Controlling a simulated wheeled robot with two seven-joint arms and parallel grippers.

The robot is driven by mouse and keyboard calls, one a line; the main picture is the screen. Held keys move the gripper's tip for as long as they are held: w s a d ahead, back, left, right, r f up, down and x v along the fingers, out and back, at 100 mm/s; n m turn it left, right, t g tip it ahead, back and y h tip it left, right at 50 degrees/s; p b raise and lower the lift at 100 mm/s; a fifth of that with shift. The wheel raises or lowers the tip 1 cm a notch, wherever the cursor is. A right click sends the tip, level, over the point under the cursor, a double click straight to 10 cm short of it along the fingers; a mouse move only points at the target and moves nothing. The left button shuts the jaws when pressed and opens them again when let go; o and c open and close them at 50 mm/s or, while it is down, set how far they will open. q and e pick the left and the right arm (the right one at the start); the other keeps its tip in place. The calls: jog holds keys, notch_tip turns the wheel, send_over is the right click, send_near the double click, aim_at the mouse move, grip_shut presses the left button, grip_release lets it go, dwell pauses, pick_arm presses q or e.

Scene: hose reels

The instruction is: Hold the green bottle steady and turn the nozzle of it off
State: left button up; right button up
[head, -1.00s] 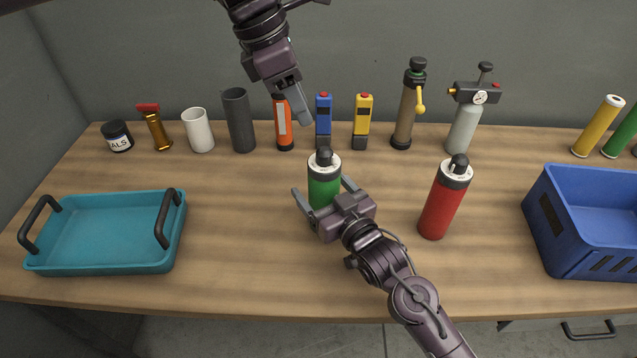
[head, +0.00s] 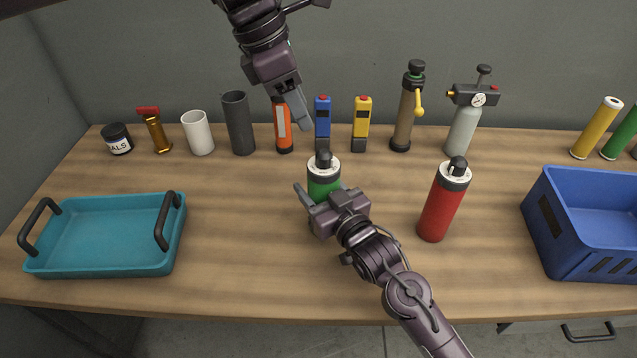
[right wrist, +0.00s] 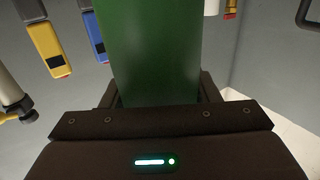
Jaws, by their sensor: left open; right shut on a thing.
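The green bottle (head: 322,188) stands upright in the middle of the table, with a white collar and a dark nozzle (head: 323,158) on top. My right gripper (head: 322,194) is shut on its body from the near side. In the right wrist view the green body (right wrist: 148,50) fills the space between the fingers. My left gripper (head: 303,108) is open and empty, above and behind the bottle, pointing down. It is apart from the nozzle. Only one of its fingers shows clearly.
A red bottle (head: 443,205) stands to the right. A teal tray (head: 105,268) is at left and a blue crate (head: 580,262) at right. An orange canister (head: 284,140), blue device (head: 323,115), yellow device (head: 361,122) and other items line the back.

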aim_at(315, 157)
pick_arm(q)
jog(key=f+h, duration=0.1)
jog(key=f, duration=0.1)
jog(key=f+g+h, duration=0.1)
jog(key=f, duration=0.1)
jog(key=d+f+m+h, duration=0.1)
jog(key=f+h, duration=0.1)
jog(key=shift+w+d+f, duration=0.1)
jog(key=shift+w+f, duration=0.05)
jog(key=shift+f, duration=0.15)
jog(key=f+h, duration=0.1)
jog(key=h, duration=0.1)
jog(key=a+f+h, duration=0.1)
jog(key=f+h, duration=0.1)
jog(key=s+a+f+n+t+h, duration=0.1)
jog(key=s+a+t+h, duration=0.25)
jog(key=a+h, duration=0.35)
jog(key=shift+t+y, duration=0.45)
jog(key=shift+y, duration=0.25)
jog(key=x, duration=0.3)
jog(key=w+x, duration=0.1)
jog(key=x, duration=0.7)
jog(key=shift+w+f, duration=0.2)
jog(key=c, duration=0.9)
